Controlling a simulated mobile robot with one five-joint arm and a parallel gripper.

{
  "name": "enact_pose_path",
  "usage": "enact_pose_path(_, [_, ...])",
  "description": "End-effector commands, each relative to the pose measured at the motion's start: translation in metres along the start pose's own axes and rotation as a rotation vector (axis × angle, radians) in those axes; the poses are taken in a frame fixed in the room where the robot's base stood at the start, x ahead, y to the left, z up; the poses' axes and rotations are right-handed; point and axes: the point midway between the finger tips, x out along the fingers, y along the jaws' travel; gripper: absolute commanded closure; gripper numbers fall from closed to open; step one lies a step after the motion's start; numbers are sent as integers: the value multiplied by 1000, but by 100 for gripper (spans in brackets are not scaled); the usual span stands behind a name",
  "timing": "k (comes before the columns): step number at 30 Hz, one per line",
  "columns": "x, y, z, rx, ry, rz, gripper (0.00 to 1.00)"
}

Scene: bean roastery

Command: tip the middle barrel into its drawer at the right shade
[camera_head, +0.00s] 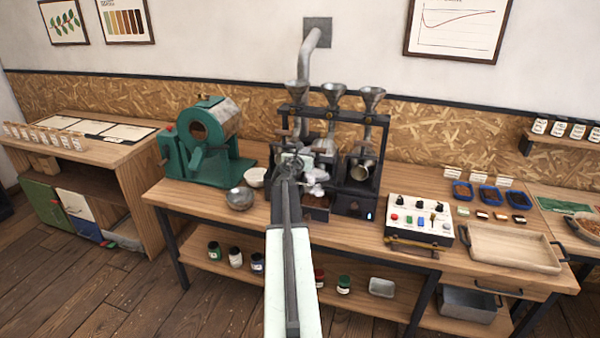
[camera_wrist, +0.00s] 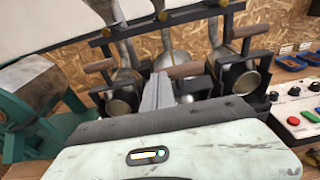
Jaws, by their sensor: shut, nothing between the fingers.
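The three-barrel roaster stands on the bench, with metal barrels in a black frame (camera_head: 328,112). In the wrist view the middle barrel (camera_wrist: 187,88) is partly hidden behind my fingers, and its wooden handle (camera_wrist: 187,70) shows just right of their tips. The left barrel (camera_wrist: 119,101) and right barrel (camera_wrist: 238,76) show their round mouths on either side. My gripper (camera_wrist: 157,84) is shut and empty in front of the middle barrel; I cannot tell whether it touches it. In the head view my gripper (camera_head: 288,165) hides the left barrel. A dark drawer-like box (camera_head: 318,212) shows low beside my arm.
A control box (camera_head: 420,220) with buttons stands right of the roaster. A wooden tray (camera_head: 513,249) and blue sample dishes (camera_head: 490,194) lie further right. A green drum roaster (camera_head: 205,140) and metal bowl (camera_head: 240,198) stand left. Three funnels (camera_head: 334,92) sit above.

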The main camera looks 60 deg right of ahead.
Motion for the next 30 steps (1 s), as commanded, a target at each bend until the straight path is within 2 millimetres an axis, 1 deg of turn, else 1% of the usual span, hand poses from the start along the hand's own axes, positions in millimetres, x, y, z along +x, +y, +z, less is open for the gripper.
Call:
enact_pose_path(1, [9, 4, 12, -1, 0, 3, 100])
enact_pose_path(3, [20, 8, 19, -2, 0, 8, 100])
enact_pose_path(9, [48, 14, 33, -1, 0, 14, 100])
enact_pose_path(15, [71, 17, 41, -3, -1, 17, 100])
enact_pose_path(21, [85, 18, 44, -3, -1, 19, 100])
enact_pose_path(30, [91, 18, 45, -2, 0, 20, 100])
